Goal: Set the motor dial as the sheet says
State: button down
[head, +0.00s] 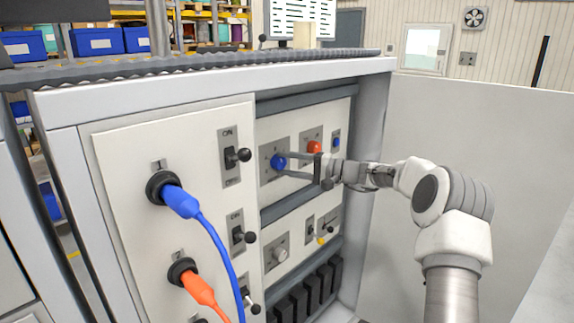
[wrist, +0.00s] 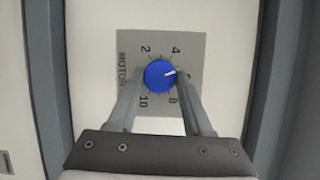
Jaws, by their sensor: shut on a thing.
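The motor dial is a blue round knob (wrist: 160,75) on a grey plate (wrist: 130,45) marked MOTOR, with numbers from 2 to 10 around it. Its white pointer points right and slightly up, between 4 and 6 and nearer the 6. The 6 is mostly hidden by a finger. My gripper (wrist: 158,79) is shut on the knob, one finger on each side. In the head view my gripper (head: 284,164) reaches from the right to the blue knob (head: 277,162) on the upper panel. I cannot make out any sheet with a readable setting.
An orange knob (head: 314,147) sits just right of the blue one. A grey dial (head: 280,254) is on the panel below. Lever switches (head: 237,155) and plugged blue (head: 182,201) and orange (head: 199,288) cables are on the left panel. The cabinet side wall (head: 375,130) stands right.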

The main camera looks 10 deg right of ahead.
jog(key=m, duration=0.2)
jog(key=m+t+y, duration=0.1)
jog(key=m, duration=0.1)
jog(key=shift+f+m, duration=0.2)
jog(key=shift+m, duration=0.1)
jog(key=m+t, duration=0.2)
jog(key=m, duration=0.2)
jog(key=shift+y, duration=0.3)
jog(key=m+t+p, duration=0.1)
jog(key=m, duration=0.2)
jog(key=m+t+p, duration=0.1)
jog(key=m, duration=0.2)
jog(key=shift+s+a+t+h, duration=0.1)
jog(key=shift+t+h, duration=0.3)
jog(key=shift+a+f+m+t+h+p, duration=0.1)
jog(key=shift+m+t+h+p, duration=0.4)
jog(key=shift+m, duration=0.8)
jog(key=shift+a+f+m+t+h+p, duration=0.1)
jog(key=shift+m+t+h+p, duration=0.2)
jog(key=shift+m+t+p, duration=0.7)
jog(key=shift+m+g, duration=0.4)
jog(key=shift+m, duration=0.1)
jog(key=shift+c, duration=1.6)
grip_release()
jog(key=shift+s, duration=0.1)
